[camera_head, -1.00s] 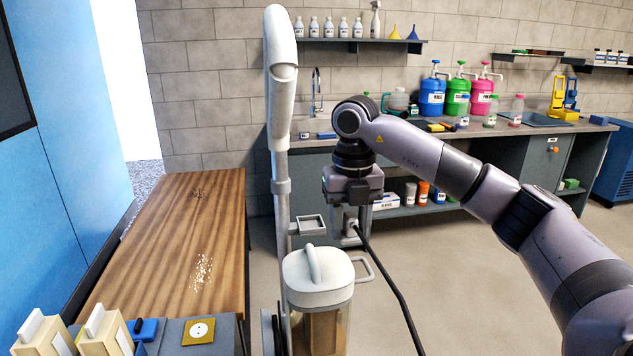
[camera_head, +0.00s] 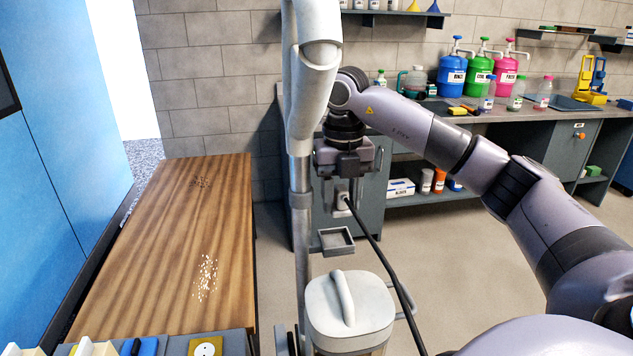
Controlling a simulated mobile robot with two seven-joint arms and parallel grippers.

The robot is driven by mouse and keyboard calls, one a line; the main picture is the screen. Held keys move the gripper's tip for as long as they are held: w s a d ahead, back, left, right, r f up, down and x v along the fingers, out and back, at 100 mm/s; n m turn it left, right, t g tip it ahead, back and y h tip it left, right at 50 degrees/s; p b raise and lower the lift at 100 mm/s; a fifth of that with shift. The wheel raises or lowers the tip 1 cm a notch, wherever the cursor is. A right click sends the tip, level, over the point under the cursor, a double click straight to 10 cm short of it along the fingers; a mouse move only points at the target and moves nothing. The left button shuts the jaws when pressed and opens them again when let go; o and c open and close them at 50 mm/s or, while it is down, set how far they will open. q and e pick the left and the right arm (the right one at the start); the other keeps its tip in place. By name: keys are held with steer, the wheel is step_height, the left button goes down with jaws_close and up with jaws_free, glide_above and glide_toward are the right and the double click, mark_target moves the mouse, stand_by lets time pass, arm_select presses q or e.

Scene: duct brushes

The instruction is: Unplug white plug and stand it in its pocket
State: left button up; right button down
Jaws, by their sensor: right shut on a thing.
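The white plug (camera_head: 342,202) hangs below my right gripper (camera_head: 343,187), which is shut on it. A black cable (camera_head: 368,238) runs from the plug down to the lower right. The plug is in the air, a little above a small square grey open-topped pocket (camera_head: 336,241) on the side of the upright pole in the picture. How far apart they are in depth I cannot tell. A yellow plate with a white round socket face (camera_head: 207,348) is at the bottom edge, partly cut off. My left gripper is out of view.
A vacuum-like machine with a white-lidded canister (camera_head: 350,310) and a thick pale hose (camera_head: 313,80) stands close to my right gripper. A wooden bench (camera_head: 175,240) is at left. A counter (camera_head: 490,118) with coloured jugs is behind.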

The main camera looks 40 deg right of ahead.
mark_target(339, 216)
steer(key=shift+w, duration=0.3)
steer(key=shift+f, duration=0.1)
steer(key=shift+s+f+b, duration=0.2)
steer(key=shift+f+b, duration=0.15)
steer(key=shift+b, duration=0.2)
steer(key=shift+f, duration=0.3)
step_height(339, 216, down, 3)
steer(key=b, duration=0.3)
steer(key=shift+a+r, duration=0.1)
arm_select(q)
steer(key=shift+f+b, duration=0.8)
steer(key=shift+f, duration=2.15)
arm_select(e)
steer(key=shift+f, duration=1.2)
steer(key=shift+f, duration=0.1)
steer(key=c, duration=0.5)
jaws_free()
steer(key=shift+c, duration=0.2)
